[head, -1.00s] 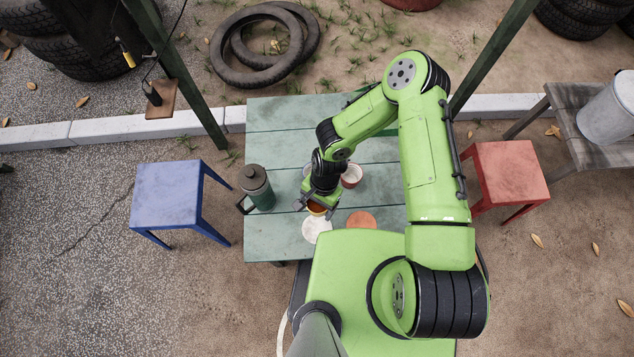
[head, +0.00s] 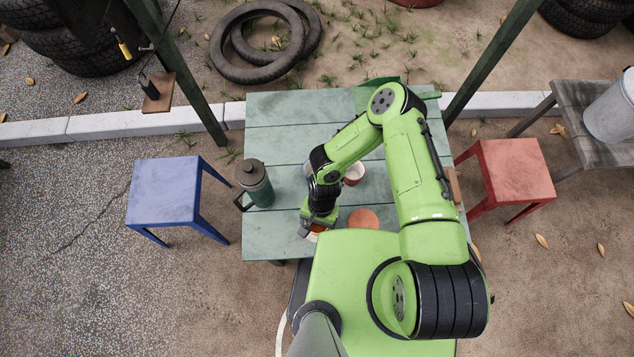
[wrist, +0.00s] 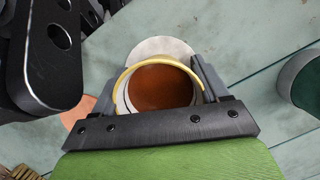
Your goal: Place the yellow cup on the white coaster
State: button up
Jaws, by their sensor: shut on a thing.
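My gripper (wrist: 158,95) is shut on the yellow cup (wrist: 160,61), one finger on each side of it. The cup is upright as far as I can see, with brown inside. The white coaster (wrist: 160,46) shows behind and partly under the cup in the wrist view; the cup hides much of it. In the head view my gripper (head: 318,222) is near the table's front edge and hides most of the cup and coaster. Whether the cup touches the coaster, I cannot tell.
An orange-brown coaster (head: 363,218) lies to the right of my gripper. A red cup with a pale inside (head: 353,173) stands farther back. A dark green lidded jug (head: 256,184) stands at the left on the green table (head: 285,105). The table's back left is clear.

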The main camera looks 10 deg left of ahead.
jog(key=shift+f, duration=0.1)
jog(key=o, duration=1.2)
jog(key=shift+o, duration=0.2)
jog(key=p+v, duration=0.3)
jog(key=v, duration=0.9)
jog(key=shift+r, duration=0.3)
